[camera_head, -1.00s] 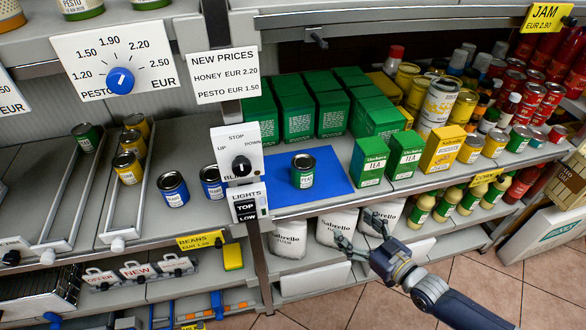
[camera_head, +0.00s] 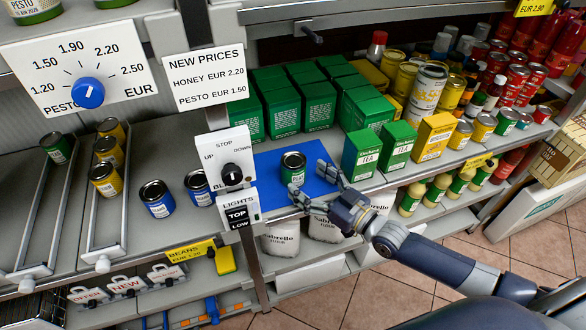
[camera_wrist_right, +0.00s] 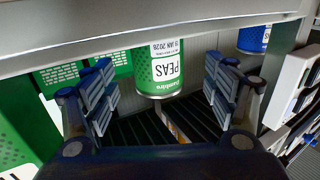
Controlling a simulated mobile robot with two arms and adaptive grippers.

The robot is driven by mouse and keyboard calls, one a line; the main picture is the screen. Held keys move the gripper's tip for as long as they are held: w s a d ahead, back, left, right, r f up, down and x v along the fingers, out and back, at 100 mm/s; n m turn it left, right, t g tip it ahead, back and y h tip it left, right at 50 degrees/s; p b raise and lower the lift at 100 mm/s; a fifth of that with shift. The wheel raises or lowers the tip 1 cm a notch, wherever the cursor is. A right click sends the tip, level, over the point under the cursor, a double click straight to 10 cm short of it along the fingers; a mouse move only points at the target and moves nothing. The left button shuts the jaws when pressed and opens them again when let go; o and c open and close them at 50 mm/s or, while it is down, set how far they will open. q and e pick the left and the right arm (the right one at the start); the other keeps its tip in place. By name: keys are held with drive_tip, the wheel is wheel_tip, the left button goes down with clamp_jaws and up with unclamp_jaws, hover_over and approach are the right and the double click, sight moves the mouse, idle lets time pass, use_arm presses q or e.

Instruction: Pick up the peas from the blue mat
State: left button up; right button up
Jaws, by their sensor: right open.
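The peas can (camera_head: 293,168), green with a white label, stands upright on the blue mat (camera_head: 268,188) on the middle shelf. My left gripper is not in view.
A control panel (camera_head: 226,160) with a knob stands left of the mat. Green tea boxes (camera_head: 362,155) stand right of it and more green boxes (camera_head: 318,104) behind. Blue cans (camera_head: 157,198) are at left. The shelf's front edge lies below the gripper.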

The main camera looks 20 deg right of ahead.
sight(303, 175)
drive_tip(key=shift+x, duration=1.05)
drive_tip(key=x, duration=0.3)
drive_tip(key=shift+w+d+r, duration=0.1)
drive_tip(key=shift+w+r, duration=0.05)
drive_tip(key=shift+w, duration=0.25)
drive_tip(key=c, duration=1.3)
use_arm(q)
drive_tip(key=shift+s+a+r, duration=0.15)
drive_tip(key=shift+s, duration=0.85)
